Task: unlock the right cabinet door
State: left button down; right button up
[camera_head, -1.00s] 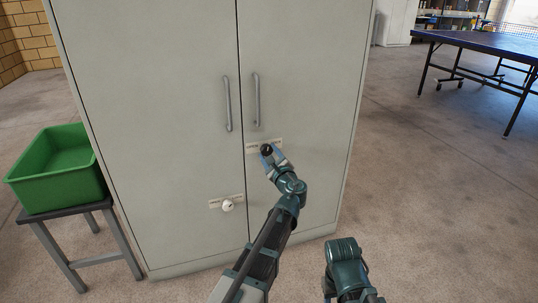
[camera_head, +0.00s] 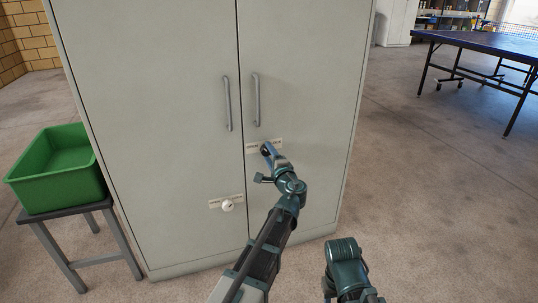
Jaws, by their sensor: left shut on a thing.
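The grey two-door cabinet fills the middle of the view. Its right door (camera_head: 305,105) is closed flush with the left door (camera_head: 165,110). A dark knob (camera_head: 264,150) sits on the right door, below that door's handle and beside a small label plate (camera_head: 277,143). My left gripper (camera_head: 267,150) is shut on this knob, and its fingers hide part of it. The marks on the plate are too small to read. A white knob (camera_head: 228,206) with its own label plate is lower on the left door. My right gripper is out of view; only part of that arm shows.
Two vertical bar handles, the left one (camera_head: 227,104) and the right one (camera_head: 257,98), stand out near the door seam. A green bin (camera_head: 62,185) rests on a small stand at left. A table-tennis table (camera_head: 490,42) is far right. The floor right of the cabinet is clear.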

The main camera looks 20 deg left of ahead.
pick_arm(q)
jog(key=shift+n, duration=0.6)
jog(key=shift+c, duration=1.3)
grip_release()
jog(key=v, duration=1.4)
